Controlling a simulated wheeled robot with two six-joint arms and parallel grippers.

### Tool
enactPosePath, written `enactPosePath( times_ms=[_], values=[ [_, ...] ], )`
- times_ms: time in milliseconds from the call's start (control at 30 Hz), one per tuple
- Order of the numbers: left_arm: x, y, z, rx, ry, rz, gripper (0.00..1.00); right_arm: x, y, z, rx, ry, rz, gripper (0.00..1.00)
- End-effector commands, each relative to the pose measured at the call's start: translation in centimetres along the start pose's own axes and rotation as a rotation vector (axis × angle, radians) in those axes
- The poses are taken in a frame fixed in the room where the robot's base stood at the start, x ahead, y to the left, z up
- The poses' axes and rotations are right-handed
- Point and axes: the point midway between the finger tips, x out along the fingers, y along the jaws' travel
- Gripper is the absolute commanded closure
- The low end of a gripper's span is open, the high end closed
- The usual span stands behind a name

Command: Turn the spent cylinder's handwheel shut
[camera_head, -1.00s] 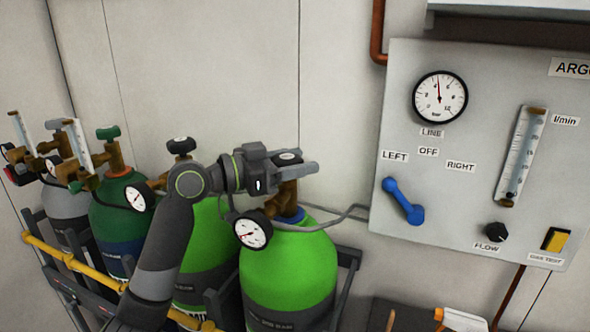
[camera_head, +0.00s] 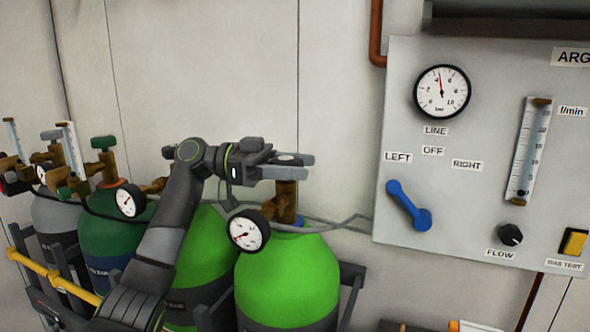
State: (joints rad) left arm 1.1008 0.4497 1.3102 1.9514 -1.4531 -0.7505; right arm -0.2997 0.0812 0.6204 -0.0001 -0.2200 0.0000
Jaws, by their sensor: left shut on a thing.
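The bright green cylinder (camera_head: 287,275) stands at the right end of the row, with a brass valve (camera_head: 286,200) on top. Its dark handwheel (camera_head: 287,157) has a pale cap and shows only partly between my fingers. My left gripper (camera_head: 289,165) reaches in from the left and is shut on this handwheel, with one finger on each side. A round gauge (camera_head: 249,231) hangs at the valve's left, its needle toward the lower left. My right gripper is not in view.
A second bright green cylinder (camera_head: 208,245) stands behind my left arm. A dark green cylinder (camera_head: 107,235) and a grey one stand further left, behind a yellow rail (camera_head: 55,277). The wall panel (camera_head: 470,215) carries a line gauge (camera_head: 441,91) and a blue lever (camera_head: 408,205).

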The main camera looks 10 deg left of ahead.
Motion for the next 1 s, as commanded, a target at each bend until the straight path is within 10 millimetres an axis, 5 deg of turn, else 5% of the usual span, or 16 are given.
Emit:
enactPosePath(
  times_ms=[500,533,700,1000],
  values=[
    [0.02,0.06,-0.07,0.002,0.000,0.024,0.69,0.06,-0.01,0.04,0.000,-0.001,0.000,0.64],
    [0.02,0.06,-0.06,0.002,0.000,0.024,0.45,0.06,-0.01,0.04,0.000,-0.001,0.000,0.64],
    [0.03,0.05,-0.04,0.001,0.000,0.024,0.25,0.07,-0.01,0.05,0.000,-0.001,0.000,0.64],
    [0.03,0.04,-0.16,0.001,0.000,0.023,0.25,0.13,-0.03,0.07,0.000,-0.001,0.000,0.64]
  ],
)
